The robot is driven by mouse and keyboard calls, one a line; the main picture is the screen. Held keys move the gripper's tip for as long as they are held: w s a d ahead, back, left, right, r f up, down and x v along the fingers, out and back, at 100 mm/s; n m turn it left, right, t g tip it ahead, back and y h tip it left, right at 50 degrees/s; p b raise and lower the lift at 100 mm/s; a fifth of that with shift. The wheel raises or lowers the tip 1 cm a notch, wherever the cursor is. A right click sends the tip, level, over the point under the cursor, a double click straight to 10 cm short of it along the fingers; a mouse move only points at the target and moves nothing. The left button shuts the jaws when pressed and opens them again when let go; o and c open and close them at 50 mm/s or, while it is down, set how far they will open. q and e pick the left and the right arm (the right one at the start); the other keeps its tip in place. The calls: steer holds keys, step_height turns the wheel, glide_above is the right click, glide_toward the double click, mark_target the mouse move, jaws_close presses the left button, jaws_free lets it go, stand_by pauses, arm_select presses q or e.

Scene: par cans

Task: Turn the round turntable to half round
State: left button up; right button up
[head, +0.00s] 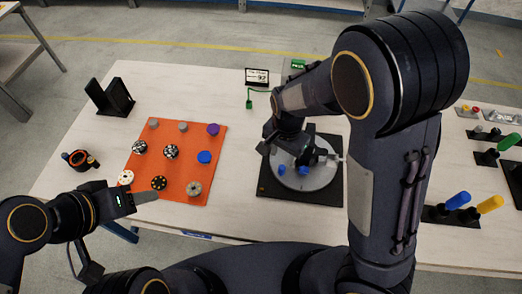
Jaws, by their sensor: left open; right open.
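The round turntable (311,183) is a grey disc on a square black base (272,192), on the table right of centre. Two blue pieces, one at the left (281,170) and one nearer the middle (303,171), show on the disc. My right gripper (329,159) is over the far right part of the disc, open, with its wrist hiding the far part. I cannot tell whether its fingers touch anything. My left gripper (145,197) is open and empty by the near left edge of the orange mat, away from the turntable.
The orange mat (187,154) holds several round pieces. A black stand (111,98) and a small round holder (80,160) are at left. A small display (257,77) stands at the back. Blue and yellow-handled tools (458,201) stand at right. Table between mat and turntable is clear.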

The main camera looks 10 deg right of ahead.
mark_target(282, 167)
step_height(282, 167, down, 8)
steer(key=shift+d+r, duration=0.15)
steer(key=shift+r, duration=0.05)
steer(key=shift+s, duration=0.1)
steer(key=shift+c, duration=0.4)
jaws_close()
